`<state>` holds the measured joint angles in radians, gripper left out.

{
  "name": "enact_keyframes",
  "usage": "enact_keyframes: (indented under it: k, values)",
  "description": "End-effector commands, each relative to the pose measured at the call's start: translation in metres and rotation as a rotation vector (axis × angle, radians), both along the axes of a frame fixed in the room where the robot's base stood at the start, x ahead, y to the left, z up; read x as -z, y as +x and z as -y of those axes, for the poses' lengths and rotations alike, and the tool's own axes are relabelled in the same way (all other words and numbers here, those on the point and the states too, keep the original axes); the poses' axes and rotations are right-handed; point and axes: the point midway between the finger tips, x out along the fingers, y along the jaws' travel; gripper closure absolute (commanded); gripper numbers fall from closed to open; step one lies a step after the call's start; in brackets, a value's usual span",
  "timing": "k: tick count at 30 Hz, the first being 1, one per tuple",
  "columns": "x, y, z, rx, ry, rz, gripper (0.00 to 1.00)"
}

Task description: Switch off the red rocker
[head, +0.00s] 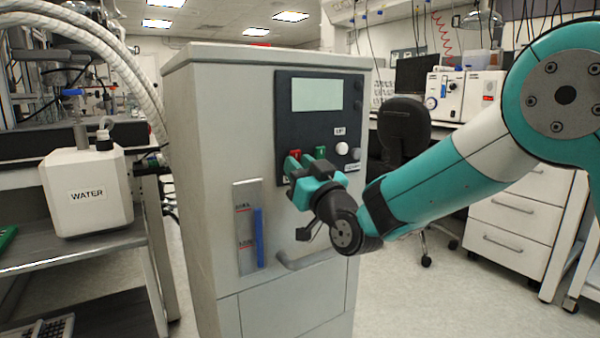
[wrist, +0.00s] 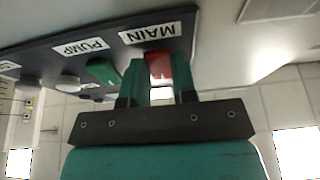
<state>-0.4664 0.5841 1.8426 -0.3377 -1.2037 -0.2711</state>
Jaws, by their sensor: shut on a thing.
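The red rocker (wrist: 157,64) sits under the MAIN label (wrist: 150,33) on the dark control panel. It also shows small in the head view (head: 296,153), partly hidden by my gripper. My gripper (head: 299,165) is at the panel's lower left. In the wrist view its two fingers (wrist: 159,82) stand on either side of the red rocker, shut on it. The fingers cover part of the rocker, and I cannot tell which way it is tilted.
A green rocker (wrist: 102,72) under the PUMP label is close beside one finger. A round white knob (head: 342,148) is further right on the panel (head: 285,110). A handle (head: 310,262) juts from the grey cabinet (head: 215,130) below my gripper. A WATER container (head: 88,205) stands left.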

Motion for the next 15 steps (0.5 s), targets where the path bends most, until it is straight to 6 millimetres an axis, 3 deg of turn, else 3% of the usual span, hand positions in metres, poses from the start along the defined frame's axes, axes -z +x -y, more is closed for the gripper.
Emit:
enact_keyframes:
  k: [2,3,6,15]
  values:
    - [-0.0002,0.0001,0.0004,0.001,0.001,0.001,0.98]
    - [-0.0001,0.0001,0.0004,0.001,0.001,0.001,0.68]
    - [0.0,0.0001,0.0003,0.001,0.0,0.0,0.49]
    - [0.0016,-0.0017,0.001,0.0,0.001,-0.001,0.49]
